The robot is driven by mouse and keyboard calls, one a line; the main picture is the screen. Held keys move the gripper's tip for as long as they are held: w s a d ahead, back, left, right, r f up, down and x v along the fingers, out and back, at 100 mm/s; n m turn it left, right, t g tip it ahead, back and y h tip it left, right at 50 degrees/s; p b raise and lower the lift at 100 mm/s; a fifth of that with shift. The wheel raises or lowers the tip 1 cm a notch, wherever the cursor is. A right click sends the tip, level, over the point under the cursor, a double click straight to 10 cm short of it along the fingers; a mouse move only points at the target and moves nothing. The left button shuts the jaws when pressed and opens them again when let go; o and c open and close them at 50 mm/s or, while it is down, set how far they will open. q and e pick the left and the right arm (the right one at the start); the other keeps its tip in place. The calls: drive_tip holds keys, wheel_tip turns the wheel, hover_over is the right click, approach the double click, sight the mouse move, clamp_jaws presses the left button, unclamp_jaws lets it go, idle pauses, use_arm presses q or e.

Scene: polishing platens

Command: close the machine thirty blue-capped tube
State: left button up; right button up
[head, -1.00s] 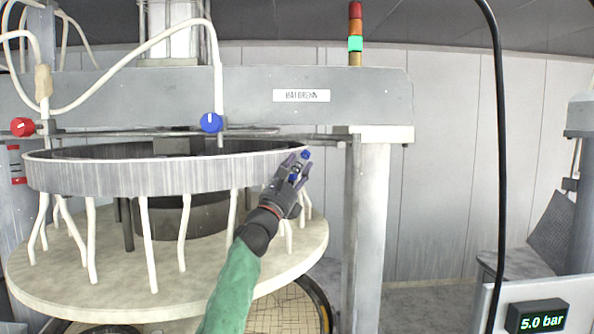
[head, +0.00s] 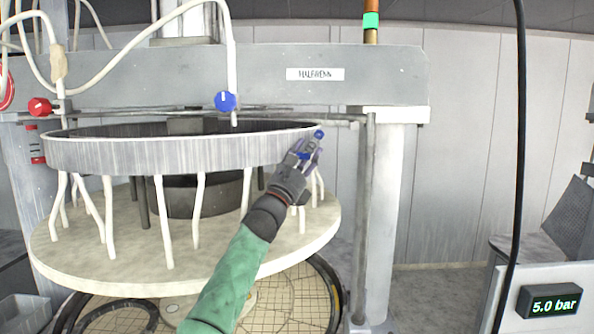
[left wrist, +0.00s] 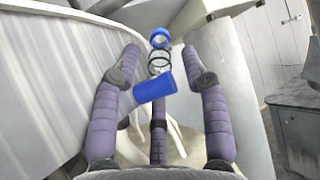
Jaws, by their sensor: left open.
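A blue-capped tube (left wrist: 160,58) shows in the left wrist view, with a blue ring at its far end, a dark band and a clear part. A blue cylindrical piece (left wrist: 155,90) lies tilted across nearer to me. My left gripper (left wrist: 160,70) is open, its purple fingers on either side of the blue parts; I cannot tell whether they touch. In the head view the left gripper (head: 312,147) is at the right rim of the grey ring (head: 180,155), with a blue tip (head: 319,134) just beyond the fingers. My right gripper is not in view.
A blue knob (head: 225,101) and a red knob (head: 39,107) sit on pipes at the machine. Several white tubes hang below the ring over a round pale platen (head: 150,255). A grey post (head: 385,210) stands right of the gripper. A black cable (head: 520,150) hangs farther right.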

use_arm(q)
drive_tip(key=shift+v, duration=2.6)
